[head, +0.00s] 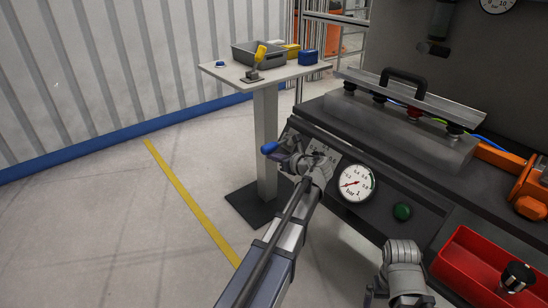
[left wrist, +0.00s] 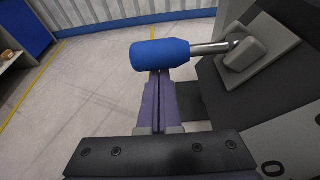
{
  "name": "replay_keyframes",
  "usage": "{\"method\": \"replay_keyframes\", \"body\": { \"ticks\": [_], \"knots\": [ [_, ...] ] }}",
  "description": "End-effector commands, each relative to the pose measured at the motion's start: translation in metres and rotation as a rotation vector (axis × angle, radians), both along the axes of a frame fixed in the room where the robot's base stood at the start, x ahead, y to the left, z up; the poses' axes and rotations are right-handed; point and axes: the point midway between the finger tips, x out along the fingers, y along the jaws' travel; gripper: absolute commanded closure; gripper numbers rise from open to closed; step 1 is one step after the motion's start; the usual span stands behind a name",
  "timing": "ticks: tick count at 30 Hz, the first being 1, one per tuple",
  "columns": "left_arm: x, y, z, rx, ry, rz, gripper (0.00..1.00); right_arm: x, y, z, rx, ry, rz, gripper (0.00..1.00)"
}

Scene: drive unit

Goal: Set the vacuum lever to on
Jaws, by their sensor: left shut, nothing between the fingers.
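The vacuum lever has a blue grip (head: 269,147) and sticks out at the left end of the dark workbench front. In the left wrist view the blue grip (left wrist: 160,53) lies crosswise, on a metal rod running right to a grey pivot block (left wrist: 245,54). My left gripper (head: 283,155) is at the lever, its fingers partly hidden in the head view. In the left wrist view its closed purple fingers (left wrist: 157,88) end close by the grip; I cannot tell whether they touch it. Nothing is held. Part of my right arm shows at the bottom; its jaws are unclear.
A round pressure gauge (head: 357,183) and a green button (head: 402,211) are on the bench front. A red bin (head: 462,268) is at the lower right. A small side table (head: 225,71) with a grey box stands behind. The floor at left is clear.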

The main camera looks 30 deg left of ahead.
Motion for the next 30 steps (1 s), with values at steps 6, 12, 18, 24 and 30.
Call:
{"method": "replay_keyframes", "body": {
  "ticks": [6,12,18,24,30],
  "knots": [
    [0.0,0.0,0.004,0.014,0.032,-0.001,1.0,0.0,0.0,0.004,-0.001,0.0,-0.001,0.0],
    [-0.001,0.001,0.007,0.028,0.065,0.0,1.0,0.0,0.0,0.007,-0.001,0.0,-0.001,0.0],
    [-0.001,0.001,0.015,0.057,0.129,0.001,1.0,0.0,0.0,0.014,0.0,0.001,-0.002,0.0],
    [0.0,0.001,0.03,0.112,0.259,0.001,1.0,0.0,0.0,0.025,0.002,0.001,-0.002,0.0],
    [0.003,0.0,0.047,0.184,0.435,0.0,1.0,0.0,0.001,0.037,0.003,0.002,-0.003,0.0]
  ]
}}
